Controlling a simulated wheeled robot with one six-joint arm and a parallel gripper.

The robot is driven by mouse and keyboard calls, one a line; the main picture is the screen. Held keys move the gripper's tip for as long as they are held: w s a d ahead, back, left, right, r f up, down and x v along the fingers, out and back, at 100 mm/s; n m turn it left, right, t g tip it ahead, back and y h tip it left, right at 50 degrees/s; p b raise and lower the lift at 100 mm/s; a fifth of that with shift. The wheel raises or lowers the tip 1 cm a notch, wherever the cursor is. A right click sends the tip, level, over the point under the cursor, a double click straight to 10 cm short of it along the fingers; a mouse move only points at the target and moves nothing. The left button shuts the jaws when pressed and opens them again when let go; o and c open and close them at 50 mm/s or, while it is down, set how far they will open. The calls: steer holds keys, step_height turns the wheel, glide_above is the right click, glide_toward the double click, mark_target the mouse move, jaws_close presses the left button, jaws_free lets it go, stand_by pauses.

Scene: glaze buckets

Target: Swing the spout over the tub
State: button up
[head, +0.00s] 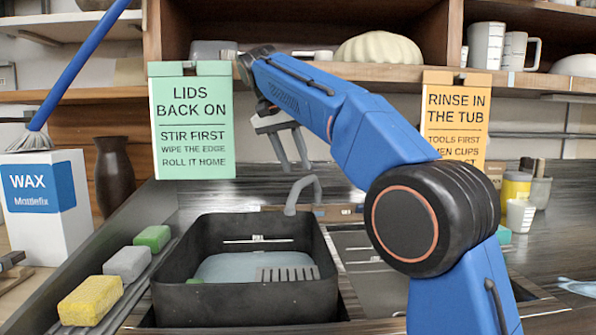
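The grey curved spout (304,184) rises at the back right corner of the dark tub (235,303). One end of its arch comes down at the tub's back rim, and the other comes down a little further right. I cannot tell how far it reaches over the tub. The tub holds pale blue-grey water (228,268). My gripper (296,167) points down from my blue arm, just above the spout in the picture. Its two fingers are apart with nothing between them. Whether they touch the spout is not clear.
Yellow (90,300), grey (127,263) and green (152,238) sponges line the left ledge. A slotted grey piece (287,274) sits in the tub. A green sign (192,120) and an orange sign (456,115) hang from the shelf. A metal basin (375,285) lies right of the tub.

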steer(key=s+a, duration=0.7)
steer(key=a, duration=0.2)
steer(key=shift+s+a, duration=0.2)
steer(key=shift+a, duration=0.05)
